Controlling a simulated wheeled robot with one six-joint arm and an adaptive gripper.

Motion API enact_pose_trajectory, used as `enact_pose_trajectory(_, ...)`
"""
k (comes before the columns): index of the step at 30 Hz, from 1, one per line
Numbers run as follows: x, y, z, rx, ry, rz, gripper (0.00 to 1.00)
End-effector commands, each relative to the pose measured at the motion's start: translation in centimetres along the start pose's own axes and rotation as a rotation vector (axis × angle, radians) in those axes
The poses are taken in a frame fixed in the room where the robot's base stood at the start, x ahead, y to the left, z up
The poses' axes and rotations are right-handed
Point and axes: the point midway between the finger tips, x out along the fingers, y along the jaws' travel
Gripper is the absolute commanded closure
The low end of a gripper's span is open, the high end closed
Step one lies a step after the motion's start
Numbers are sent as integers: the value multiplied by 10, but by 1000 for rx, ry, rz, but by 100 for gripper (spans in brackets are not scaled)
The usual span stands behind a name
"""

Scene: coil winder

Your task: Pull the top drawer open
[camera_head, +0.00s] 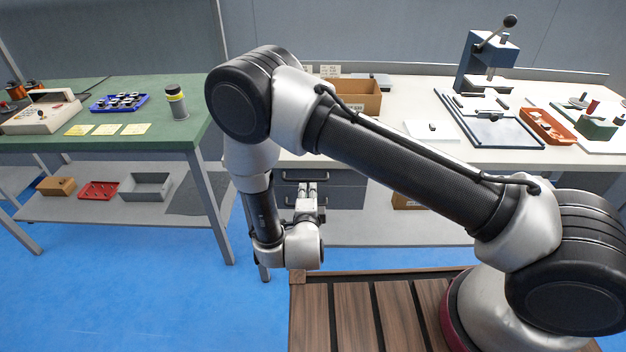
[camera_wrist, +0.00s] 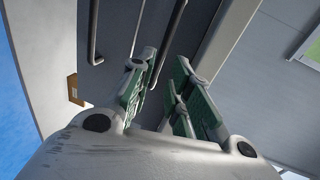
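The dark grey drawer unit (camera_head: 346,190) hangs under the white bench, partly hidden behind my arm. In the wrist view its front (camera_wrist: 128,30) is seen turned on its side, with two bar handles. The top drawer's handle (camera_wrist: 172,32) is the one nearer the bench top's edge; the lower handle (camera_wrist: 93,32) lies to its left. My gripper (camera_head: 307,187) is in front of the drawer unit. In the wrist view my gripper (camera_wrist: 165,60) has its green-padded fingers apart, with the top handle running in line with the gap between them. Contact with the handle cannot be told.
The white bench top (camera_head: 400,150) overhangs the drawers, with a cardboard box (camera_head: 352,96) and a press (camera_head: 488,65) on it. A green table (camera_head: 60,147) stands at left, with a shelf below. Blue floor (camera_head: 150,285) is clear at lower left.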

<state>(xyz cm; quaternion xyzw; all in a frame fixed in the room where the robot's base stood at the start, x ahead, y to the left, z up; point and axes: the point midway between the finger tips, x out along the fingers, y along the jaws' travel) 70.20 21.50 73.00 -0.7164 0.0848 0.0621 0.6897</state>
Motion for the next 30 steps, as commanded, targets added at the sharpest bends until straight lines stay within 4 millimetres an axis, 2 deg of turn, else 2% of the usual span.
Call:
enact_pose_trajectory(5,13,-2,-1,49,2,-5,81)
enact_pose_trajectory(12,54,-1,-1,47,1,-3,81)
enact_pose_trajectory(16,70,-1,0,45,0,-3,81)
enact_pose_trajectory(21,78,-1,0,44,-2,-2,81)
enact_pose_trajectory(27,79,-1,0,43,-3,-2,81)
enact_pose_trajectory(30,78,-1,0,43,-3,-2,97)
